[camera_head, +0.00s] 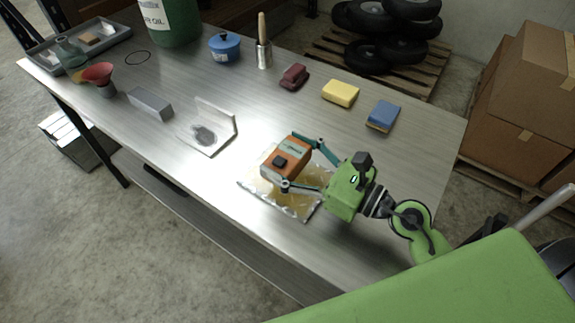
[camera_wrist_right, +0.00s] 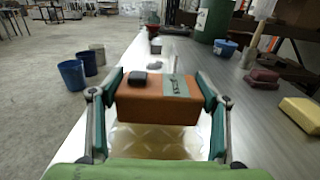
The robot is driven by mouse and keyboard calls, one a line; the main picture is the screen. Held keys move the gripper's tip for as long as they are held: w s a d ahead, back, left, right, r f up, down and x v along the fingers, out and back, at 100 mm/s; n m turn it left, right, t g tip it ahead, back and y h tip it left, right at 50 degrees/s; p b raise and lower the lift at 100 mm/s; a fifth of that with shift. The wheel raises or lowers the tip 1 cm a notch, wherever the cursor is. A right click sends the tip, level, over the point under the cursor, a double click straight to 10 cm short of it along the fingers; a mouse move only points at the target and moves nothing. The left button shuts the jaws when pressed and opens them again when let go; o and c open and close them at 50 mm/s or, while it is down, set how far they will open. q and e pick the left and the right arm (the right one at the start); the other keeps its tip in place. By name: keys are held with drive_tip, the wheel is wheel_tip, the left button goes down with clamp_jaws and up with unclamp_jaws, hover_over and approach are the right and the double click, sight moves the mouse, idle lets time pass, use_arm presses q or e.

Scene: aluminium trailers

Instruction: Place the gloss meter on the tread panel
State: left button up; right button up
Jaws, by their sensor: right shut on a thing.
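The gloss meter (camera_head: 287,157) is an orange-brown block with a black knob and a grey-green label on top. My right gripper (camera_head: 308,163) is shut on it, one finger on each side. In the right wrist view the gloss meter (camera_wrist_right: 158,103) sits between the two fingers. The tread panel (camera_head: 293,203) is a shiny, yellowish patterned plate lying on the table, and the gloss meter is over its far part. The panel also shows below the meter in the wrist view (camera_wrist_right: 150,142). I cannot tell whether the meter touches it. My left gripper is not in view.
On the metal table (camera_head: 180,70) stand a white angle piece (camera_head: 212,128), a grey block (camera_head: 150,104), a red funnel (camera_head: 98,74), a blue pot (camera_head: 224,48), a maroon block (camera_head: 294,76), a yellow sponge (camera_head: 340,93) and a blue sponge (camera_head: 383,116). The table's front edge is close to the panel.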

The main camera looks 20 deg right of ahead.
sight(287, 166)
drive_tip(key=shift+f+b, duration=0.5)
drive_tip(key=shift+f, duration=1.05)
drive_tip(key=shift+f, duration=0.2)
drive_tip(key=o, duration=1.4)
